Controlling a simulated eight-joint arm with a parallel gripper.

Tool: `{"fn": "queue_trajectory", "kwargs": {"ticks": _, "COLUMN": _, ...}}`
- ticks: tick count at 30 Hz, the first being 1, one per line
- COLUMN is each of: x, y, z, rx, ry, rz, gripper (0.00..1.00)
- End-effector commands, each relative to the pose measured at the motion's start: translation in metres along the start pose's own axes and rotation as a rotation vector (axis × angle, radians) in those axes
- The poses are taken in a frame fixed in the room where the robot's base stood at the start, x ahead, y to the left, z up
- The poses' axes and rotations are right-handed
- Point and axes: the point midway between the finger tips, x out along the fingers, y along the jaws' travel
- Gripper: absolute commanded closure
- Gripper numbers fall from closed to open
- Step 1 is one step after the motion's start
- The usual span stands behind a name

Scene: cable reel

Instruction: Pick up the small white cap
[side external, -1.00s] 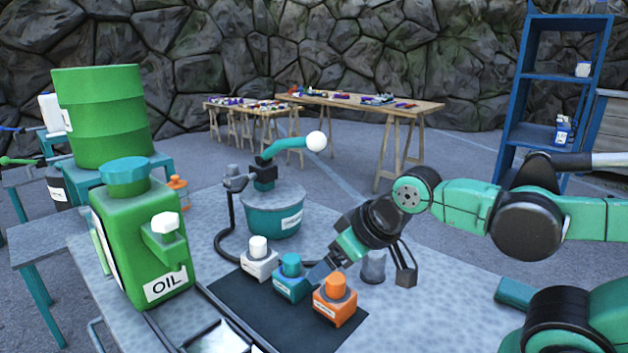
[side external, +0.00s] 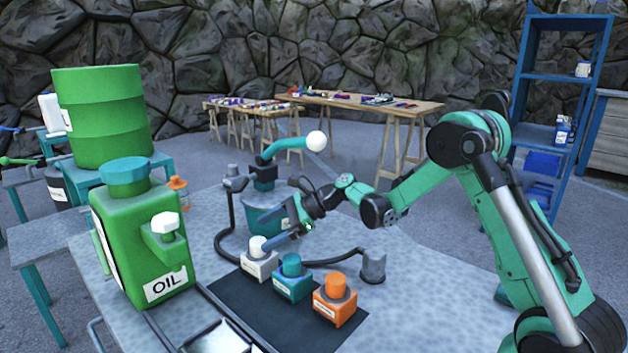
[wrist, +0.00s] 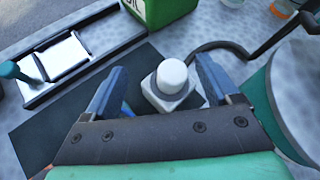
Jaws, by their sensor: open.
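The small white cap (side external: 258,244) sits on top of a squat, labelled white bottle (side external: 259,264), at the left end of a row on a dark mat. In the wrist view the white cap (wrist: 172,76) shows between my two blue fingers, nearer the right one, with the white bottle (wrist: 165,99) under it. My gripper (side external: 277,225) is open and empty, just right of and above the cap in the side view. In the wrist view my gripper (wrist: 161,67) has its fingers wide apart. I cannot tell how high the fingertips are relative to the cap.
A teal bottle (side external: 292,283) and an orange-capped bottle (side external: 335,304) stand beside the white one on the mat (side external: 245,305). A green oil can (side external: 150,260) stands left. A teal tub (side external: 262,216) and a black hose (side external: 222,230) lie close behind.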

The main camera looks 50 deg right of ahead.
Motion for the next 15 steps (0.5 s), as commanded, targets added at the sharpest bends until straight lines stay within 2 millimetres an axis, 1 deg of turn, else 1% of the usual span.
{"fn": "queue_trajectory", "kwargs": {"ticks": 1, "x": 0.002, "y": -0.005, "z": -0.009, "rx": 0.073, "ry": -0.034, "rz": -0.005, "gripper": 0.18}}
{"fn": "queue_trajectory", "kwargs": {"ticks": 3, "x": 0.004, "y": -0.008, "z": -0.017, "rx": 0.153, "ry": -0.073, "rz": -0.005, "gripper": 0.18}}
{"fn": "queue_trajectory", "kwargs": {"ticks": 6, "x": 0.005, "y": -0.01, "z": -0.023, "rx": 0.222, "ry": -0.108, "rz": -0.004, "gripper": 0.18}}
{"fn": "queue_trajectory", "kwargs": {"ticks": 8, "x": 0.007, "y": -0.01, "z": -0.024, "rx": 0.242, "ry": -0.118, "rz": -0.002, "gripper": 0.18}}
{"fn": "queue_trajectory", "kwargs": {"ticks": 11, "x": 0.015, "y": -0.011, "z": -0.024, "rx": 0.252, "ry": -0.123, "rz": 0.0, "gripper": 0.18}}
{"fn": "queue_trajectory", "kwargs": {"ticks": 15, "x": 0.036, "y": -0.01, "z": -0.021, "rx": 0.25, "ry": -0.123, "rz": 0.002, "gripper": 0.18}}
